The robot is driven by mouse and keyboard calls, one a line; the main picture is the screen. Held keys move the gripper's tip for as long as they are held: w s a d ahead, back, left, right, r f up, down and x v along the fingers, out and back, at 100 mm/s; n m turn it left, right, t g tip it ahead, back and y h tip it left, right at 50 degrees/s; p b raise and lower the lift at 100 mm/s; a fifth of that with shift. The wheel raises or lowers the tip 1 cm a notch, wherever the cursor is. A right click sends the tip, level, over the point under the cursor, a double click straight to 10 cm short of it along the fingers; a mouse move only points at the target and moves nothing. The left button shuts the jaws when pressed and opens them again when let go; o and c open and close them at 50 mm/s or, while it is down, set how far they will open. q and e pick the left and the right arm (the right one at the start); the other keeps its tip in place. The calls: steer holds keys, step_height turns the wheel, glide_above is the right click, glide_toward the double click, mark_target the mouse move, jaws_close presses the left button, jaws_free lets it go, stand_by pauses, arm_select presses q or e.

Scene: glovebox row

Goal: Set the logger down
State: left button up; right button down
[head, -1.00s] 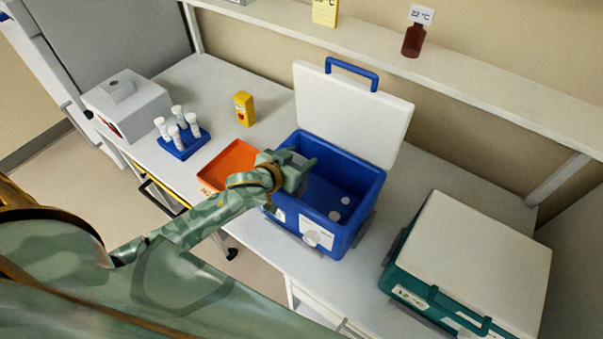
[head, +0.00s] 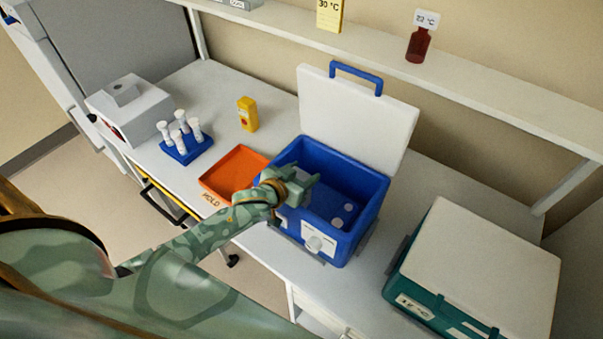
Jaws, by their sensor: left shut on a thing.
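My left gripper (head: 305,186) is over the left part of the open blue cool box (head: 375,205). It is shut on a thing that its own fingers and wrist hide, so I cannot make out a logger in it. The box has a white lid (head: 355,118) standing open at the back, and pale round spots show on its floor. An orange tray (head: 232,170) marked HOLD lies just left of the box, partly behind my left wrist. My right gripper is not in view.
A blue rack (head: 187,151) of white-capped tubes, a yellow container (head: 248,114) and a white-grey device (head: 130,108) stand at the left. A teal box (head: 470,270) with a closed white lid stands at the right. A shelf runs along the back.

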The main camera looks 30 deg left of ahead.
arm_select(q)
steer(key=o, duration=1.3)
steer(key=shift+s+f, duration=0.25)
steer(key=shift+f, duration=0.35)
steer(key=shift+r+p, duration=0.3)
steer(key=shift+r, duration=0.3)
steer(key=v, duration=0.8)
steer(key=p+v, duration=0.1)
steer(key=v, duration=0.3)
steer(key=shift+w+r, duration=0.15)
steer(key=shift+r, duration=0.15)
